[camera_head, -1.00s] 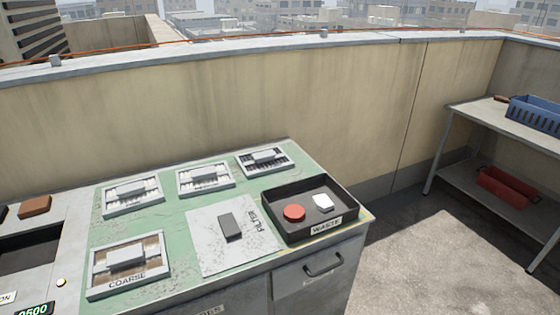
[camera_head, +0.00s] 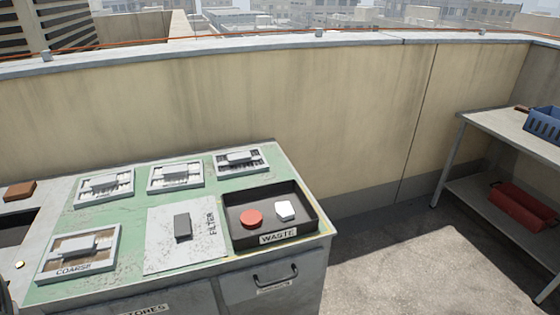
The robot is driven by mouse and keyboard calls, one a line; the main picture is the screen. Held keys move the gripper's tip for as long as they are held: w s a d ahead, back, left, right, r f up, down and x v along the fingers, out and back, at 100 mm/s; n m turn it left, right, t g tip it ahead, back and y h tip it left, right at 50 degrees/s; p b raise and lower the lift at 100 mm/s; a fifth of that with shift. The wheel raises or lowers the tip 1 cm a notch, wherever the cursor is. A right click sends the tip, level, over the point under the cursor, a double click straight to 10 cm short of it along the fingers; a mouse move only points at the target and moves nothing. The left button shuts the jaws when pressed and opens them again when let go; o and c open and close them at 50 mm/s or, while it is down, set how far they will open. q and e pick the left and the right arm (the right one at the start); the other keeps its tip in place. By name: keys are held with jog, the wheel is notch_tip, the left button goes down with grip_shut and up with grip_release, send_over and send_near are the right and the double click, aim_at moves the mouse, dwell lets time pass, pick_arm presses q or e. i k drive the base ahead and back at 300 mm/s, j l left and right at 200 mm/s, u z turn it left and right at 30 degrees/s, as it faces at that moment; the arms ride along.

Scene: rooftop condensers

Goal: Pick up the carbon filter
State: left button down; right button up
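No label reading carbon shows, so I cannot tell for sure which thing is the carbon filter. A dark grey block (camera_head: 182,227) lies on a pale plate (camera_head: 158,255) marked FILTER. Framed filters with light grips sit on the green bench top: one at the back left (camera_head: 104,187), one at the back middle (camera_head: 176,177), and one with a darker inside at the back right (camera_head: 242,161). A framed filter marked COARSE (camera_head: 79,254) sits at the front left. Neither of my grippers is in view.
A black tray marked WASTE (camera_head: 315,222) holds a red disc (camera_head: 251,218) and a white piece (camera_head: 286,210). A brown block (camera_head: 20,191) lies far left. A metal shelf (camera_head: 500,130) at right carries a blue crate (camera_head: 543,124) and a red item (camera_head: 523,207). Open floor lies between.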

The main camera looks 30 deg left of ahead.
aim_at(243, 162)
jog(key=i+l+z, duration=0.6)
jog(key=i+z, duration=0.15)
jog(key=i+l+u, duration=0.1)
jog(key=i+u, duration=0.35)
jog(key=i+l+u, duration=0.3)
jog(key=i+u, duration=0.3)
jog(key=u, duration=0.3)
jog(key=i+u, duration=0.15)
jog(key=u, duration=0.3)
jog(key=i+l+u, duration=0.1)
jog(key=u, duration=0.35)
jog(key=i+l+u, duration=0.15)
jog(key=u, duration=0.3)
jog(key=i+l+u, duration=0.1)
jog(key=u, duration=0.4)
jog(key=l+u, duration=0.3)
jog(key=u, duration=0.15)
jog(key=i+l+u, duration=0.1)
jog(key=u, duration=0.25)
jog(key=l+u, duration=0.35)
jog(key=i+l+u, duration=0.1)
jog(key=u, duration=0.25)
jog(key=l+u, duration=0.25)
jog(key=l, duration=0.15)
jog(key=l+u, duration=0.25)
jog(key=l, duration=0.15)
